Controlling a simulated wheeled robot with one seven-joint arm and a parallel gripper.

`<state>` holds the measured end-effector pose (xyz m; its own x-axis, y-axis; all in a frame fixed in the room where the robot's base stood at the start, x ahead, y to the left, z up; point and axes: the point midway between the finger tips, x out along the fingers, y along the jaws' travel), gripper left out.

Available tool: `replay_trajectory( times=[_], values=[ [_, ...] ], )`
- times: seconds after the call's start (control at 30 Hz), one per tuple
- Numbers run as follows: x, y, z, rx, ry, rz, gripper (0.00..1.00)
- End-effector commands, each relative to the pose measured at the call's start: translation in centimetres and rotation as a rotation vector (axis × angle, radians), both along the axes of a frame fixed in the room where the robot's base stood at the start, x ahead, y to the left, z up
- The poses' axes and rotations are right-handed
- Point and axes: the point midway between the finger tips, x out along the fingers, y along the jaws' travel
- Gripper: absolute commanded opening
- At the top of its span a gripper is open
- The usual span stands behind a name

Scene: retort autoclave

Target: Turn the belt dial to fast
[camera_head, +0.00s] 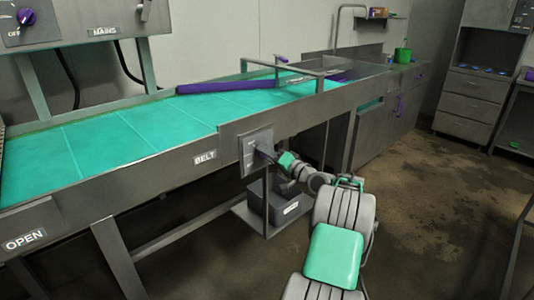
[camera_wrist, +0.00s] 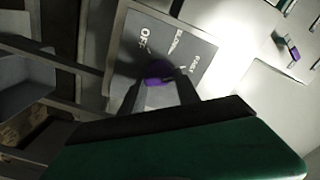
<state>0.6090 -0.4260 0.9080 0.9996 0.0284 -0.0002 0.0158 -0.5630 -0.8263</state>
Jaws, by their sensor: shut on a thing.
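The belt dial (camera_wrist: 158,74) is a small purple knob on a grey plate (camera_wrist: 190,40) in the wrist view. The plate carries the words OFF, SLOW and FAST, seen turned on their side. My gripper (camera_wrist: 160,84) has its two dark fingers on either side of the dial and is shut on it. In the head view the plate (camera_head: 249,155) sits on the side of the conveyor, right of the BELT label (camera_head: 205,157). My gripper (camera_head: 262,153) reaches it there and hides the dial. The mark the dial points to cannot be made out.
A dark grey bin (camera_head: 274,206) stands on a low shelf below my gripper. A MAINS panel (camera_head: 70,20) is at upper left. The floor at right is open.

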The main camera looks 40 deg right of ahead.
Motion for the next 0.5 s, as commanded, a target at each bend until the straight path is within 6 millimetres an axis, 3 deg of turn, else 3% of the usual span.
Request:
replay_trajectory(
  times=[0.33, 0.37, 0.5],
  values=[
    [0.0, 0.0, -0.05, 0.005, 0.0, 0.0, 0.0],
    [0.0, 0.0, -0.05, 0.005, 0.0, 0.0, 0.4],
    [0.0, 0.01, -0.04, 0.004, 0.0, 0.0, 0.51]
  ],
)
